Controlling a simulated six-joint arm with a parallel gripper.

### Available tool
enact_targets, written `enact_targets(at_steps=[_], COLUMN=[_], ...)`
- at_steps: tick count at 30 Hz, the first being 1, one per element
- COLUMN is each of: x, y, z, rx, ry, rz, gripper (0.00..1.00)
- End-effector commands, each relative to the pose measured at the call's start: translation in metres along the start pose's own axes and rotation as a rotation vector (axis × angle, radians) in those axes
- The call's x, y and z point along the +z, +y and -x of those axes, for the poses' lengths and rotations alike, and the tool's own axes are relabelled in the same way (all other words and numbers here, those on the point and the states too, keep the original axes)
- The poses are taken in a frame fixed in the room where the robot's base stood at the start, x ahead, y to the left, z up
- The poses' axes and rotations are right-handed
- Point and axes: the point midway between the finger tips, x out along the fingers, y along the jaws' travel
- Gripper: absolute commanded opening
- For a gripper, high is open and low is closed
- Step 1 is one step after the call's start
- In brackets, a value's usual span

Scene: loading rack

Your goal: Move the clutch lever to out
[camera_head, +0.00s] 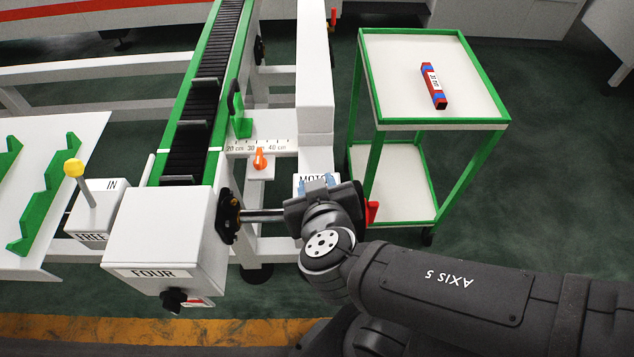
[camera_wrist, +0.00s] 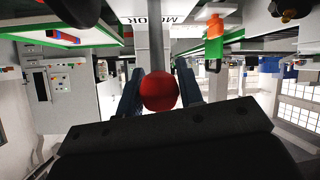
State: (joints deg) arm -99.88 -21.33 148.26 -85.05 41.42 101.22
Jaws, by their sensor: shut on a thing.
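A lever with a yellow knob (camera_head: 73,168) stands at the left in the head view, on a white box (camera_head: 103,205) marked IN and FREE. It leans up and to the left; no OUT label is readable. My gripper (camera_head: 318,187) is far to its right, at a white box marked MOTOR (camera_head: 304,179). In the wrist view, my gripper's two blue-grey fingers are on either side of a red ball knob (camera_wrist: 160,91) and shut on it. In the head view, my gripper and wrist hide that knob.
A white box marked FOUR (camera_head: 165,240) with a black knob stands between my gripper and the yellow-knobbed lever. A conveyor (camera_head: 204,95) runs behind it. A green-edged trolley (camera_head: 395,85) carries a red and blue block (camera_head: 434,86) at the right.

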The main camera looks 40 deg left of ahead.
Motion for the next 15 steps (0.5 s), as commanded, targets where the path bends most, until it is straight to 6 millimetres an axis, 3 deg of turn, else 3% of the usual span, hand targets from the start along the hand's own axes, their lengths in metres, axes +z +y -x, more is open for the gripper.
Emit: enact_targets(at_steps=[7, 8, 9, 11, 15], x=[0.0004, 0.0005, 0.0005, 0.0005, 0.0004], y=[0.0, 0.0, 0.0, 0.0001, 0.0001], z=[-0.0001, -0.0001, -0.0001, -0.0001, -0.0001], rx=[0.0, 0.0, 0.0, 0.0, 0.0], ry=[-0.001, -0.002, -0.002, -0.002, -0.002], rz=[0.0, 0.0, 0.0, 0.001, 0.001], gripper=[0.0, 0.36, 0.43, 0.55, 0.55])
